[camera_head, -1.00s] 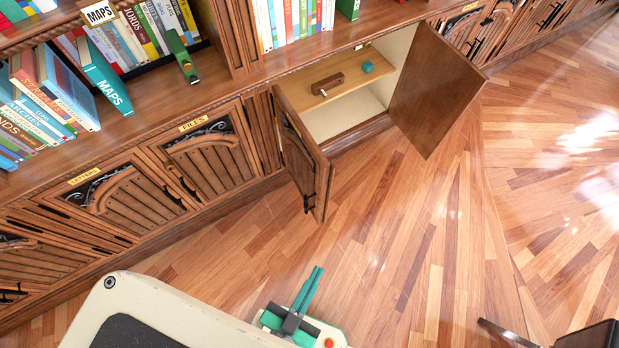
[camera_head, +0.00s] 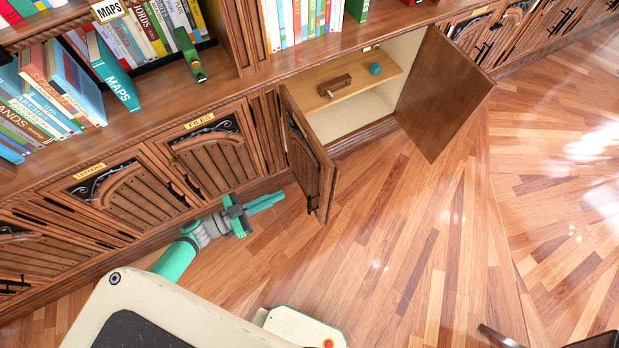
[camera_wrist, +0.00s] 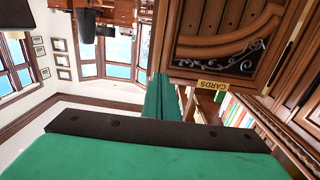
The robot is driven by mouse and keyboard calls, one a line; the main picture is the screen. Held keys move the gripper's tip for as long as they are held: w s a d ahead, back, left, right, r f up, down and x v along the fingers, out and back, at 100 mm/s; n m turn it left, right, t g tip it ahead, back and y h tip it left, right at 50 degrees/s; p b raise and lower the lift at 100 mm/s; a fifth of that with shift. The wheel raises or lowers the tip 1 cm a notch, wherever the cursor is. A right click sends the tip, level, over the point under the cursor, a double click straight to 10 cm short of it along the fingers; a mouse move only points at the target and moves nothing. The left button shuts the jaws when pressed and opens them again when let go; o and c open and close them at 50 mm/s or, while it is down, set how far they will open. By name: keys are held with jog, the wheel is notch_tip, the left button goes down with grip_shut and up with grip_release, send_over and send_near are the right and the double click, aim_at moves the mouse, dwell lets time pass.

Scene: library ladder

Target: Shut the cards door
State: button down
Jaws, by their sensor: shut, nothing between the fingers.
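The cards door (camera_head: 312,160) is the left leaf of an open floor cabinet and stands swung out over the floor. Its carved outer face faces left and has a black handle near its free edge. In the wrist view this face shows upside down, with a yellow CARDS label (camera_wrist: 222,88). My gripper (camera_head: 280,196) is shut and empty, low in front of the cabinets. Its green fingers point right towards the door's outer face, seemingly just short of it. The fingers (camera_wrist: 163,95) also show beside the door in the wrist view.
The right leaf (camera_head: 443,95) is also wide open. Inside, a brown wooden object (camera_head: 335,85) and a teal block (camera_head: 375,69) lie on the shelf (camera_head: 345,98). The FILES door (camera_head: 215,155) and LETTERS door (camera_head: 130,195) are shut.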

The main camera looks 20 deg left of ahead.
aim_at(324, 174)
jog(key=x, duration=1.4)
jog(key=shift+w, duration=0.1)
